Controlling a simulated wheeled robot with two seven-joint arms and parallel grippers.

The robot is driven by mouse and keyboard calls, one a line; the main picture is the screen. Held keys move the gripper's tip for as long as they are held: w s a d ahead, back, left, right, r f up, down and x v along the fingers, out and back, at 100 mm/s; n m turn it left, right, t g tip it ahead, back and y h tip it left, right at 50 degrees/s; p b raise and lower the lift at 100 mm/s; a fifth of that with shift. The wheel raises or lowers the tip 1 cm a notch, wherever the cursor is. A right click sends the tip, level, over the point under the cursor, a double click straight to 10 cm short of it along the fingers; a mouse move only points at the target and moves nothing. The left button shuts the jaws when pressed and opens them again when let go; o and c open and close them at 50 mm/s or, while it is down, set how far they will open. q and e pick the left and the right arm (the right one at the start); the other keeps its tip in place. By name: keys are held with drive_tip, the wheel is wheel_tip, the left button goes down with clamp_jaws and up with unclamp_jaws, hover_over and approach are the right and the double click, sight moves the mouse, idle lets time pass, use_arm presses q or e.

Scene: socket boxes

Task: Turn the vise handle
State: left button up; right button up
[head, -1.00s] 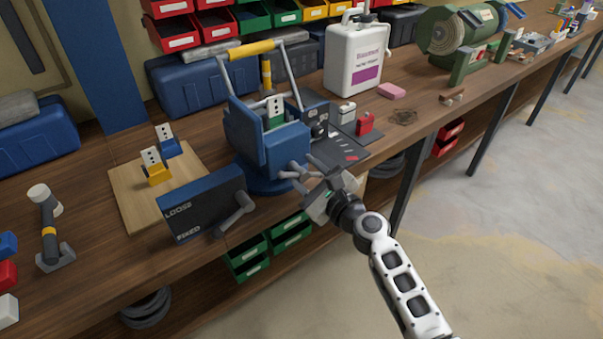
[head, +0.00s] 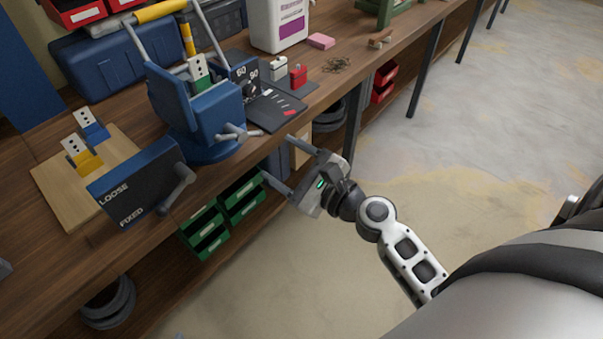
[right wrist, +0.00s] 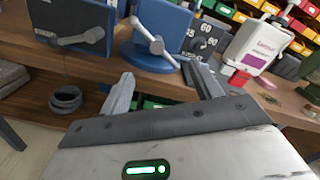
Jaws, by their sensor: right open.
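The blue vise (head: 205,115) stands at the bench's front edge, with a green and white socket piece between its jaws. Its grey handle (head: 236,133) sticks out from the front; it also shows in the right wrist view (right wrist: 152,38). My right gripper (head: 276,158) is open and empty, its two fingers spread, in front of the bench and to the lower right of the handle. In the right wrist view the vise handle lies ahead, beyond the gap between the fingers, and touches neither. My left gripper is not in view.
A LOOSE/FIXED box (head: 135,187) with its own grey lever (head: 178,188) stands left of the vise. A wooden board (head: 50,192) holds yellow and blue sockets. Green bins (head: 205,235) hang under the bench. The floor in front is clear.

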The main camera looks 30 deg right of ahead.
use_arm(q)
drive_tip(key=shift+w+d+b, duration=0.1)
drive_tip(key=shift+b, duration=0.35)
use_arm(e)
drive_tip(key=v, duration=0.4)
